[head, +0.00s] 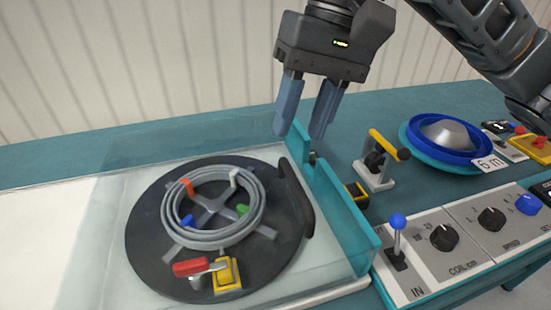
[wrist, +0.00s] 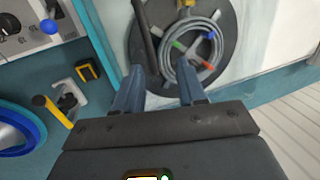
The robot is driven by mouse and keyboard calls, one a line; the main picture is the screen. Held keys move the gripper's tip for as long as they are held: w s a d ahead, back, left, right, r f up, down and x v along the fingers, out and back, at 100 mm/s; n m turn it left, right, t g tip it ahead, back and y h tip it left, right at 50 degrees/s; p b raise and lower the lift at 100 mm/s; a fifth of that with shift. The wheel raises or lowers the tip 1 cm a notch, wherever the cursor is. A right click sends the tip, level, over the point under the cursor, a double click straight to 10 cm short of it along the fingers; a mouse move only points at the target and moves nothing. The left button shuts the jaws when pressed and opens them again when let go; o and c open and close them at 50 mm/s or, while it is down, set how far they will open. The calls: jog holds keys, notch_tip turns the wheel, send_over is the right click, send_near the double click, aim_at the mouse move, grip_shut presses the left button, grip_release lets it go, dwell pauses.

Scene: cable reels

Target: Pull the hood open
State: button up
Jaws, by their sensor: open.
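The hood (head: 190,145) is a clear cover with a teal end frame (head: 345,215), lying over a round black turntable. Its black bar handle (head: 297,197) sits on the inner side of the teal end; it also shows in the wrist view (wrist: 145,30). Through the hood I see a grey cable coil (head: 213,207) on the turntable. My gripper (head: 301,127) is open and empty, with its blue fingers pointing down near the far end of the teal frame. In the wrist view its fingertips (wrist: 161,80) stand apart, short of the handle; the exact gap is unclear.
A yellow-handled lever (head: 385,150) and a blue reel (head: 447,140) stand right of the hood. A control panel (head: 455,240) with a blue-knobbed lever (head: 397,225) fills the front right. A ribbed wall stands behind the teal bench.

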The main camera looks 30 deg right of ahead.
aim_at(291, 171)
jog(key=shift+h, duration=0.5)
jog(key=shift+w+f, duration=0.2)
jog(key=shift+f, duration=1.05)
jog(key=shift+w+f, duration=0.15)
jog(key=shift+f, duration=1.15)
jog(key=shift+w+f, duration=0.2)
jog(key=shift+f, duration=1.05)
grip_shut()
